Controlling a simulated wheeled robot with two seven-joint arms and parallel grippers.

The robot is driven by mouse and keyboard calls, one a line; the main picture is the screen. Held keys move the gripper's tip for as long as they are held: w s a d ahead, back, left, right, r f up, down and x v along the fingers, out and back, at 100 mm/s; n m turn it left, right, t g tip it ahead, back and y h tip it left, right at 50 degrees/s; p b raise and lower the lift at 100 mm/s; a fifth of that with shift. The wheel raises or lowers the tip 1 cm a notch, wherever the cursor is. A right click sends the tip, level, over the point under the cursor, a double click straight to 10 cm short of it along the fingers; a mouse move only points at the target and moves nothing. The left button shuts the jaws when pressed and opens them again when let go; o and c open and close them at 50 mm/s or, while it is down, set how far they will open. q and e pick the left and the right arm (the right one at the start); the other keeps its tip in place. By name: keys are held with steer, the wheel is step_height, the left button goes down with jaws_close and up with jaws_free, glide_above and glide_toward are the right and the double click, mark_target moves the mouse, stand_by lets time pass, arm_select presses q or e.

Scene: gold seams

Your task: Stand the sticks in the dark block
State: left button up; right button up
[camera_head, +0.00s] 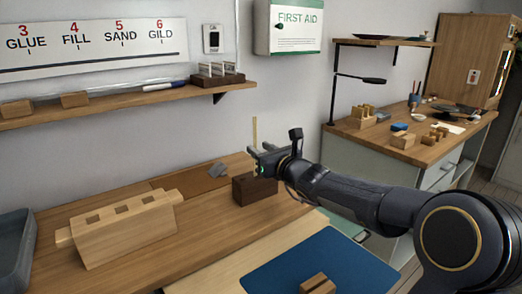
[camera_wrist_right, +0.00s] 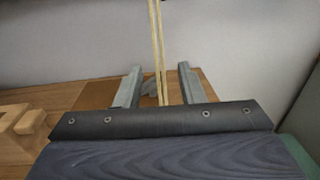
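The dark block (camera_head: 256,190) sits on the wooden table, directly below my right gripper (camera_head: 258,163). A thin pale stick (camera_head: 254,130) stands upright at the gripper and rises above it. In the right wrist view the right gripper (camera_wrist_right: 160,88) has its two grey fingers apart, with the pale stick (camera_wrist_right: 158,45) between them and a gap on each side. It shows there as two close strips; I cannot tell whether that is one stick or two. The lower end is hidden, so I cannot tell how it sits in the block. My left gripper is not in view.
A light wooden block with square holes (camera_head: 125,228) stands to the left on the table. A blue mat (camera_head: 325,265) is in front. A wall shelf (camera_head: 130,102) runs above; a grey tray (camera_head: 12,250) is far left.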

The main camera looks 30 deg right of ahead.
steer(key=shift+s, duration=1.45)
steer(key=shift+s+d, duration=0.1)
steer(key=shift+s, duration=2.8)
step_height(320, 180, up, 6)
steer(key=p, duration=0.5)
